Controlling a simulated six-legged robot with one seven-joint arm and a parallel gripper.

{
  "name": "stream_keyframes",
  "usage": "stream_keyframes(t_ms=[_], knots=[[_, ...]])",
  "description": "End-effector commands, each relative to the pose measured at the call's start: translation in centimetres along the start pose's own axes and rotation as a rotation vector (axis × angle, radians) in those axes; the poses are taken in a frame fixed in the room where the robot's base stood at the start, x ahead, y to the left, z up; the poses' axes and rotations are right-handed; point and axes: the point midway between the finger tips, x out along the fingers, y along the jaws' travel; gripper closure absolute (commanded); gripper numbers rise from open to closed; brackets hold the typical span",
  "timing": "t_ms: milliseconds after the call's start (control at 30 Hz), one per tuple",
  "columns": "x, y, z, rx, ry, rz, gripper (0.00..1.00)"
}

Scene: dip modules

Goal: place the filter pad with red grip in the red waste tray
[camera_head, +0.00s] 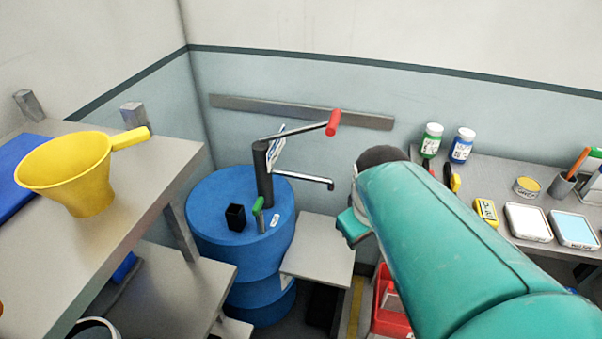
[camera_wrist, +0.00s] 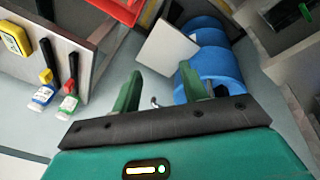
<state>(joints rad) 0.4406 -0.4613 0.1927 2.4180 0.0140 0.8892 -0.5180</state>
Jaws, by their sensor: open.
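A dark, narrow piece with a red end (camera_wrist: 70,87) shows at the left of the wrist view, beside a similar one with a yellow end. It may be the filter pad with red grip, but it is too small to be sure. In the head view a bit of red (camera_head: 431,168) shows beside my arm. The red waste tray (camera_head: 384,318) is low behind my arm, mostly hidden; a red edge also shows at the top of the wrist view (camera_wrist: 122,9). My gripper (camera_wrist: 158,92) is open, with nothing between its green fingers, apart from both.
Green-label (camera_head: 431,141) and blue-label (camera_head: 461,147) bottles stand on the right bench with a yellow device (camera_head: 486,212) and white trays (camera_head: 527,223). A blue drum (camera_head: 212,212) with a crank pump stands centrally. A yellow funnel (camera_head: 75,170) sits on the left table.

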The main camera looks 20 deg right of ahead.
Motion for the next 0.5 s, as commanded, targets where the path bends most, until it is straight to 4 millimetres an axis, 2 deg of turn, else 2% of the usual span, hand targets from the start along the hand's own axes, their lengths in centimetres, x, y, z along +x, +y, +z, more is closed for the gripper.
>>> stream_keyframes(t_ms=[100, 233, 333, 500], knots=[[-2.7, -2.9, -0.3, 0.088, 0.099, -0.006, 0.57], [-4.9, -5.4, -0.2, 0.192, 0.187, -0.05, 0.57], [-6.0, -6.5, 0.1, 0.249, 0.23, -0.086, 0.57], [-6.5, -7.2, 0.3, 0.29, 0.25, -0.113, 0.57]])
